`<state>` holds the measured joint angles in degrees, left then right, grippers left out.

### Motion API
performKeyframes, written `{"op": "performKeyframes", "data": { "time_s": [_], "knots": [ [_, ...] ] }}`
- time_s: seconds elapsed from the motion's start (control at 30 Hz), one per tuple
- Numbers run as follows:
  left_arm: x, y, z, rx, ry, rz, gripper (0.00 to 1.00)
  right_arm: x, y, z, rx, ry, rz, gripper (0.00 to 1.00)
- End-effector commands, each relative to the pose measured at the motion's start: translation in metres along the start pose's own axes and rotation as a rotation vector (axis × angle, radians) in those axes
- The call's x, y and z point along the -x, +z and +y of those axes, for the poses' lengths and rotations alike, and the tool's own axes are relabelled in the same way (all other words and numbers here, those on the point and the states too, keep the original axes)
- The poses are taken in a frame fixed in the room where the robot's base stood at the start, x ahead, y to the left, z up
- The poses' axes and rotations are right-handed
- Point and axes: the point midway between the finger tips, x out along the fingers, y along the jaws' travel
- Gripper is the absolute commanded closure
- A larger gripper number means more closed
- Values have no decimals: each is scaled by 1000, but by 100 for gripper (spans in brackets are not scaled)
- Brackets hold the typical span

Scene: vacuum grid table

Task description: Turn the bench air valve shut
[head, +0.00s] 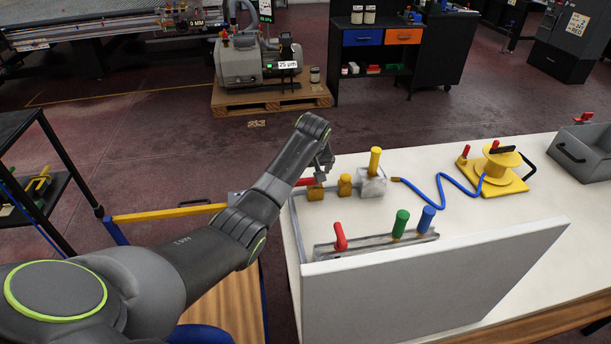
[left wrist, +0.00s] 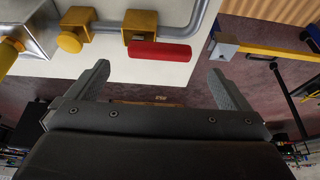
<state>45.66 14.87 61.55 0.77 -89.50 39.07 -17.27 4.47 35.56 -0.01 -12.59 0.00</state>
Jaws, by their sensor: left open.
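The air valve has a brass body (head: 315,193) with a red lever handle (head: 305,182), on a grey pipe at the bench's left edge. In the left wrist view the red handle (left wrist: 160,51) lies crosswise ahead of the fingertips, beside the brass body (left wrist: 140,27). My left gripper (head: 325,163) hangs just above the valve in the head view, partly hidden by its own wrist. In the left wrist view my left gripper (left wrist: 158,72) is open, with nothing between its fingers. The handle appears apart from both fingers. My right gripper is not in view.
A grey block with a yellow knob (head: 375,163) and a blue hose (head: 440,187) sit beside the valve. A rail with red, green and blue handles (head: 340,238) lies nearer. A white panel (head: 430,280) stands in front. A yellow bar (head: 165,213) is left.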

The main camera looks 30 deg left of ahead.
Motion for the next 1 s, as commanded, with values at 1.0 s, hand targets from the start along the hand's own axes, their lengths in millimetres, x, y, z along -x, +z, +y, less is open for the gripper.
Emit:
{"op": "performKeyframes", "data": {
  "time_s": [1.0],
  "knots": [
    [-50, 0, 0, 0, 1, 1, 22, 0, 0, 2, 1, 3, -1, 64]
  ]
}}
